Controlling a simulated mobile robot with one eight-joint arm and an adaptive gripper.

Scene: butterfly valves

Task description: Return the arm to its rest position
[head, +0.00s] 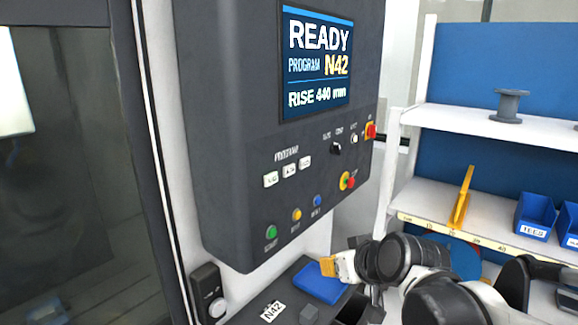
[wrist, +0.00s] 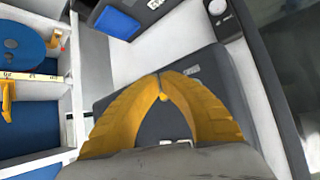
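My gripper (head: 328,266) shows its yellow fingers at the lower middle of the head view, in front of the control cabinet's lower edge. In the wrist view my gripper (wrist: 159,76) has its two yellow fingertips together, with no held object visible between them. My arm reaches in from the lower right of the head view. The rest position itself is not marked in either view.
The dark control panel (head: 230,120) reads READY, PROGRAM N42, RISE 440 mm. A blue pad (head: 318,284) lies on the ledge below my gripper. At right, a white shelf (head: 480,205) holds a grey spool (head: 509,105), a yellow bracket (head: 462,200) and blue bins (head: 536,216).

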